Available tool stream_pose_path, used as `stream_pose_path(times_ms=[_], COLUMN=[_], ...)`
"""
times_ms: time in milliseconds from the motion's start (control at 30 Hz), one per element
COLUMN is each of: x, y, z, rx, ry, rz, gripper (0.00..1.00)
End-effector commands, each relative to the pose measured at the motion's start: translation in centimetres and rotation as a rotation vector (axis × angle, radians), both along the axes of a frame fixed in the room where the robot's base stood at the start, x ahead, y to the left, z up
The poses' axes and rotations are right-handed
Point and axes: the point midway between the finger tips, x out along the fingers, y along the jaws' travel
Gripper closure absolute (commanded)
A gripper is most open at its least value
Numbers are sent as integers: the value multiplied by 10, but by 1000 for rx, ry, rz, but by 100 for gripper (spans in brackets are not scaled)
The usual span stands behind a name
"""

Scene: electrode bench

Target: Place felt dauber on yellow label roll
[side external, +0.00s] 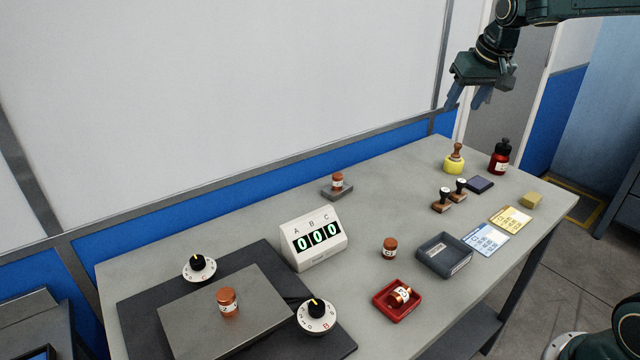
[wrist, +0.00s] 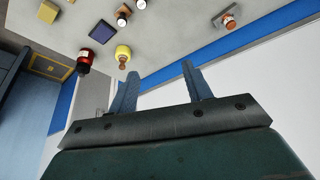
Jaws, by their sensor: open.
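The yellow label roll (side external: 453,168) lies at the back right of the bench. A brown, knob-topped piece that looks like the felt dauber (side external: 458,152) stands upright on it. The roll also shows in the wrist view (wrist: 122,51), with the dauber (wrist: 122,64) at its lower edge in the picture. My gripper (side external: 464,104) is open and empty, above the roll and apart from it. Its two blue fingers show in the wrist view (wrist: 160,70) with nothing between them.
A red bottle (side external: 499,157) stands right of the roll. A yellow block (side external: 531,200), cards (side external: 486,240), a grey tray (side external: 445,255) and a counter display (side external: 318,240) stand farther off. The wall runs behind.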

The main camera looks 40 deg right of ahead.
Motion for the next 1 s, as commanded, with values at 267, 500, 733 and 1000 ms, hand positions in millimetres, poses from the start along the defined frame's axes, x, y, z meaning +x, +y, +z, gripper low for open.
stream_pose_path(times_ms=[267, 500, 733, 1000], x=[-63, -123, -182, -239], y=[68, 114, 147, 171], z=[20, 19, 6, -20], rx=[-7, -10, -13, -15], ry=[-18, -32, -43, -57], rz=[113, 207, 298, 391], gripper=[50, 50, 50, 50])
